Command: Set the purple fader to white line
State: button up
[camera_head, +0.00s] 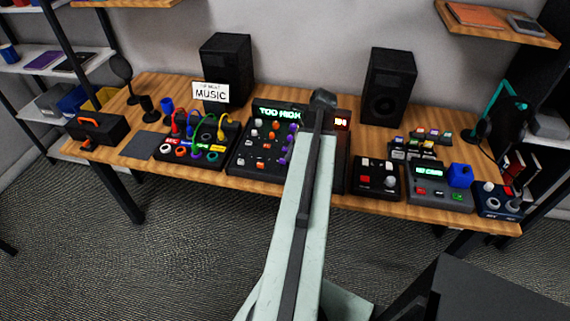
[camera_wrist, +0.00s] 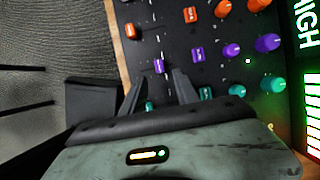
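The black mixer panel (camera_head: 240,166) stands on the desk, partly covered by my arm in the head view. Its screen (camera_head: 278,112) reads "TOO HIGH" in green. In the wrist view the small purple fader (camera_wrist: 158,66) sits on the dark panel, just beyond and between my fingertips. My gripper (camera_wrist: 158,77) is open, with its two dark fingers apart on either side of the fader's line; I cannot tell whether they touch it. A teal piece (camera_wrist: 149,106) shows lower between the fingers. I cannot make out the white line clearly.
An orange fader (camera_wrist: 130,31), a purple button (camera_wrist: 197,54), purple knobs (camera_wrist: 267,42) and teal knobs (camera_wrist: 272,83) lie close by. A cable box (camera_head: 190,158) stands left of the mixer, and a red-and-white-button box (camera_head: 376,180) right. Speakers (camera_head: 226,70) stand behind.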

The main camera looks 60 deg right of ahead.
aim_at(287, 164)
jog(key=b+x, duration=0.3)
jog(key=x, duration=0.1)
jog(key=shift+f, duration=0.3)
jog(key=shift+r, duration=0.1)
grip_shut()
jog(key=shift+d, duration=0.1)
dwell(0.9)
